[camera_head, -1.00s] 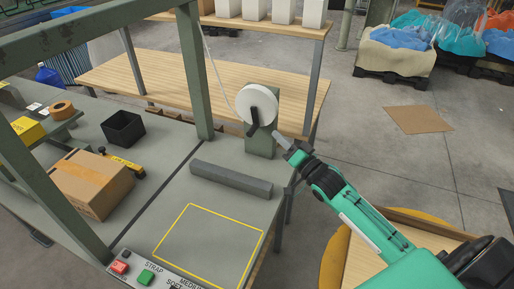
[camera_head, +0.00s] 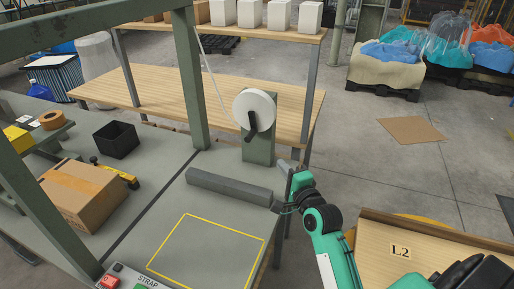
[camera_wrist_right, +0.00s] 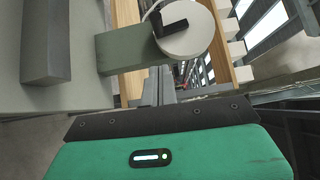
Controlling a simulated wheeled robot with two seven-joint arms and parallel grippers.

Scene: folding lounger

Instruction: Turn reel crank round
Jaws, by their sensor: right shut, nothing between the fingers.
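The white reel (camera_head: 256,104) stands on a green post (camera_head: 259,150) at the far right of the grey bench. Its black crank (camera_head: 250,128) hangs downward across the front of the reel. In the right wrist view the reel (camera_wrist_right: 192,42) and crank (camera_wrist_right: 172,28) are at the top, beyond the fingers. My right gripper (camera_head: 283,166) is shut and empty, below and right of the crank, apart from it. The right wrist view shows its fingers (camera_wrist_right: 161,85) close together below the reel. My left gripper is not in view.
A grey bar (camera_head: 228,186) lies on the bench just left of my right gripper. A green frame upright (camera_head: 191,85) stands left of the reel. A cardboard box (camera_head: 85,194) and black bin (camera_head: 116,139) are further left. A wooden table (camera_head: 155,80) is behind.

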